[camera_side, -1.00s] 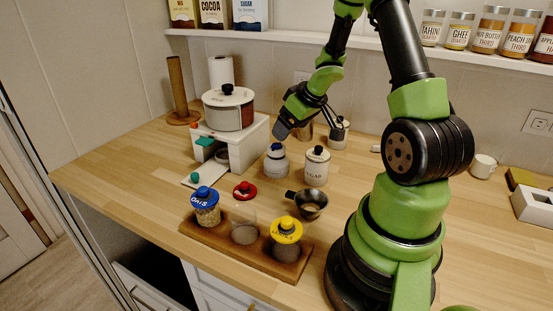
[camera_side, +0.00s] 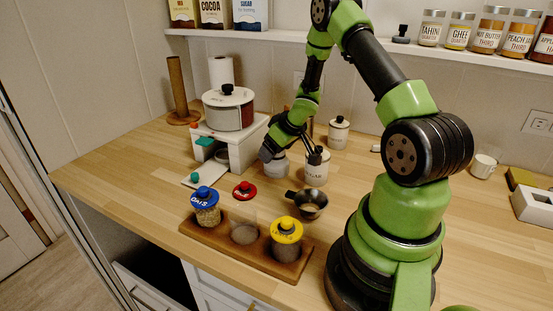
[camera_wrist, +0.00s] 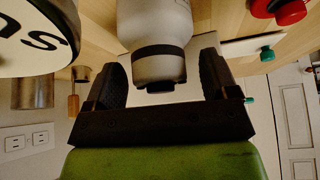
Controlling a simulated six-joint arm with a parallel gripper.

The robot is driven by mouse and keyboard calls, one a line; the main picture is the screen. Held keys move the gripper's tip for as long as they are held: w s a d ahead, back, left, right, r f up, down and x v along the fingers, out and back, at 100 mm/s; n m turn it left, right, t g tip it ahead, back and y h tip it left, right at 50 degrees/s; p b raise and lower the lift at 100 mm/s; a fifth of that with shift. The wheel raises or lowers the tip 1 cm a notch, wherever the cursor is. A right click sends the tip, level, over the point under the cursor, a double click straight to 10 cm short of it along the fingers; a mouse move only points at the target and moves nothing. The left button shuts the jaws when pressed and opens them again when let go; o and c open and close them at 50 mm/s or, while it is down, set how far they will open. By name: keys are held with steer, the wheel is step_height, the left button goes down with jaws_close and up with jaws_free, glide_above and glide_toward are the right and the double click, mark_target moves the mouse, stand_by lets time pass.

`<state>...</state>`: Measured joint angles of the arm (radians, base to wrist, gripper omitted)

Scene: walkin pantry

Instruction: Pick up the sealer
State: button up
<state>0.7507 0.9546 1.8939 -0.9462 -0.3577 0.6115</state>
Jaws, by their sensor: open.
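The grey-white, rounded object that I take to be the sealer (camera_side: 277,168) stands on the wooden counter, its top hidden by my gripper in the side view. In the wrist view the sealer (camera_wrist: 155,45) has a pale body, a dark band and a small dark knob. My gripper (camera_side: 292,157) is low over it and open. In the wrist view one finger of my gripper (camera_wrist: 160,78) is on each side of the sealer's knob end, with gaps showing.
A dark-handled cup (camera_side: 311,206), a red-knobbed lid (camera_side: 244,190) and a wooden tray (camera_side: 219,239) with jars are in front. A white stand (camera_side: 245,150) with a pot is at left.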

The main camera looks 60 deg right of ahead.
steer(key=shift+c, duration=0.5)
steer(key=c, duration=1)
